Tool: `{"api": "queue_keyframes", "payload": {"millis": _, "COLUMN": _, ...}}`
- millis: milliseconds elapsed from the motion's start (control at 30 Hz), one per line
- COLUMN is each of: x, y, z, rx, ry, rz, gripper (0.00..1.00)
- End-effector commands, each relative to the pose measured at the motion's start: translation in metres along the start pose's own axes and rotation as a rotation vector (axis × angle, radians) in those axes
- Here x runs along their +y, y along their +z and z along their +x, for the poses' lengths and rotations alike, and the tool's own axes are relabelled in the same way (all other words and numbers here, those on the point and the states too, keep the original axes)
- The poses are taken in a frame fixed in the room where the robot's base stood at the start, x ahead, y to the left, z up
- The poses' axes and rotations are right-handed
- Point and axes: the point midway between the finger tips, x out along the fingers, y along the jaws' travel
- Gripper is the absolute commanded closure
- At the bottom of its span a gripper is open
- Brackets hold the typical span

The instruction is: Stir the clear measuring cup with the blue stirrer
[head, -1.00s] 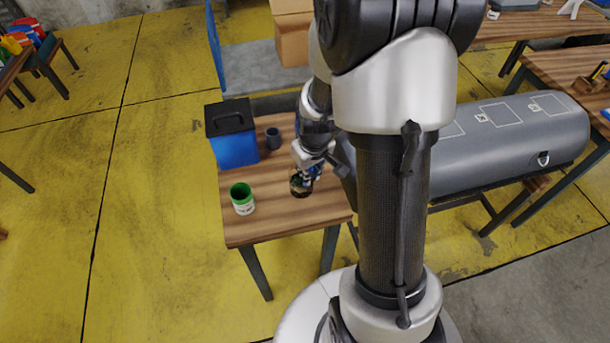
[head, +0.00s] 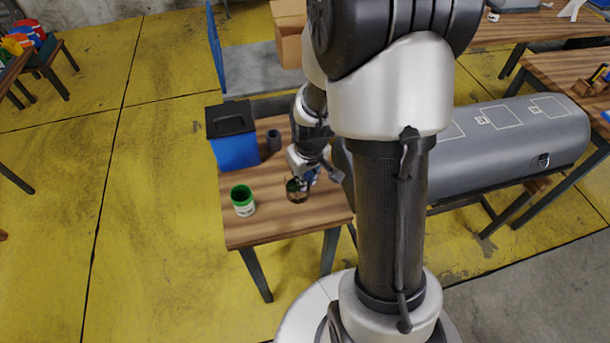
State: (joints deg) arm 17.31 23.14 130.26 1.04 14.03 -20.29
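The clear measuring cup (head: 297,194) stands on the wooden table, near its right front part, with something dark inside. My gripper (head: 305,180) points down right at the cup's top and hides part of its rim. A small patch of blue shows at my gripper; I cannot tell whether it is the blue stirrer or part of the gripper. The fingers are too small and too covered to tell whether they are open or shut.
A green-rimmed white can (head: 242,200) stands left of the cup.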

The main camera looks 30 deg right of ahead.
Motion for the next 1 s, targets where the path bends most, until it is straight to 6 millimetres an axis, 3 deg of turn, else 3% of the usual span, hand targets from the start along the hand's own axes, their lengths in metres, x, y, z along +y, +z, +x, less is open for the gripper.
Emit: {"api": "queue_keyframes", "payload": {"millis": 1000, "x": 0.000, "y": -0.001, "z": -0.077, "rx": 0.001, "ry": 0.001, "rz": 0.000, "gripper": 1.00}}
